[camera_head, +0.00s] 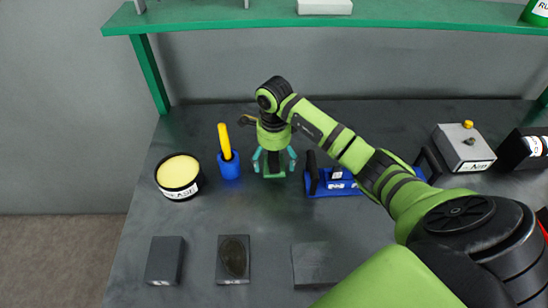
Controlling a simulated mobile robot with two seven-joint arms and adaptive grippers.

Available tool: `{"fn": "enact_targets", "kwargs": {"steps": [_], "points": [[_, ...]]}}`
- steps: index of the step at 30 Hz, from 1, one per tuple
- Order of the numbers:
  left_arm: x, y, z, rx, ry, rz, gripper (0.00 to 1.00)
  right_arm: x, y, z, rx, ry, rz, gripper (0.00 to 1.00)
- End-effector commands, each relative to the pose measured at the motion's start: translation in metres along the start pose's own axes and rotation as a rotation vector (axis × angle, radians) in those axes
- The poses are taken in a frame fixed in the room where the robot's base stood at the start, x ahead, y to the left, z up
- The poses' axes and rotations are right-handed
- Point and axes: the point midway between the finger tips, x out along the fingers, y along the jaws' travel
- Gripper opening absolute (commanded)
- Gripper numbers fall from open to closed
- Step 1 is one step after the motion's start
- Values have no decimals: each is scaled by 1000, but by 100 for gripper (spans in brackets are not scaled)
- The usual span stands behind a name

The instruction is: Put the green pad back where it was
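A small green pad (274,174) shows beneath my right gripper, on or close to the table; its upper part is hidden by the gripper. My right gripper (274,163) points down over the pad with its teal fingertips spread, one on each side. The fingers look open, with a little room between them and the pad. My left gripper is not in view.
In front lie a dark block (165,260), a plate with an oval mark (233,259) and a grey plate (313,263). A yellow-topped tub (178,176) and a blue holder (229,168) stand left. A blue tool (332,182) lies right. A green shelf (330,18) spans the back.

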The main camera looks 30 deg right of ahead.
Motion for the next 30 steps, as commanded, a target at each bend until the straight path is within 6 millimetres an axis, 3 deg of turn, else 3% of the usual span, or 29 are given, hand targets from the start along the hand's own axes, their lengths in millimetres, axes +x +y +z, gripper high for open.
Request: {"fn": "enact_targets", "kwargs": {"steps": [11,20,24,30], "points": [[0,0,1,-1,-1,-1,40,-10,-1,0,-1,-1,-3,92],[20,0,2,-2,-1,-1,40,-72,-2,0,0,-2,-8,92],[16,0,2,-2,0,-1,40,-102,-2,-1,0,1,-6,92],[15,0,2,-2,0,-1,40,-120,0,0,0,1,-2,92]]}}
